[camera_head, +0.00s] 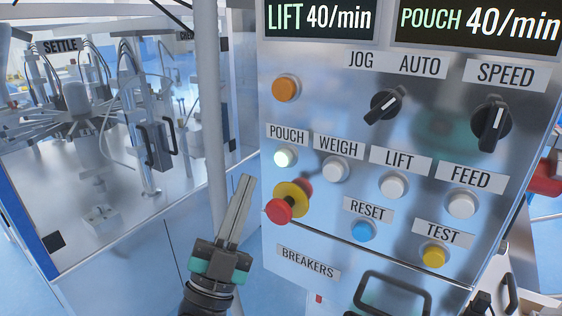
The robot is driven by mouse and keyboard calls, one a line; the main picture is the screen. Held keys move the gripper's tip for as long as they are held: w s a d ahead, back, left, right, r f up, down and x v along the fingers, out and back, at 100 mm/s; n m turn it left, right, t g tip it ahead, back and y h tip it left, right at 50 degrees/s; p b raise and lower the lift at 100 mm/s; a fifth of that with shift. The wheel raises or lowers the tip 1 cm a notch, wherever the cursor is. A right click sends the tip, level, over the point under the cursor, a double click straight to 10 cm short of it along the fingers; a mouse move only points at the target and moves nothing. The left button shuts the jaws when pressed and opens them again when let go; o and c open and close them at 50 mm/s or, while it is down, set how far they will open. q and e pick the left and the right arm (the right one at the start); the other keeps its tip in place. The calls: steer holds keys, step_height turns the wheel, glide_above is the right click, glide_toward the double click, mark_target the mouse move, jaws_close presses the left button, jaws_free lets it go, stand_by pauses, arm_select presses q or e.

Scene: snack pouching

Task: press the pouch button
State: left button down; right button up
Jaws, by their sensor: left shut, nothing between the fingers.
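My right gripper is not in view.
A red emergency stop knob (279,210) with a yellow collar juts out close to the left fingers. Weigh (336,169), lift (394,185) and feed (462,203) buttons sit rightward. A grey post (209,100) stands left of the panel.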

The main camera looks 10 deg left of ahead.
mark_target(279, 152)
arm_select(q)
steer(key=w+d+b, duration=0.1)
steer(key=w+d, duration=0.1)
steer(key=w, duration=0.3)
steer(key=shift+w, duration=0.4)
steer(key=shift+w, duration=0.1)
stand_by(1.7)
steer(key=shift+w+d+b, duration=0.2)
steer(key=shift+w+b, duration=0.1)
steer(key=shift+w+d, duration=0.15)
steer(key=shift+w, duration=0.3)
stand_by(0.6)
steer(key=shift+s, duration=0.15)
steer(key=shift+s+a+p, duration=0.3)
steer(key=shift+s, duration=0.4)
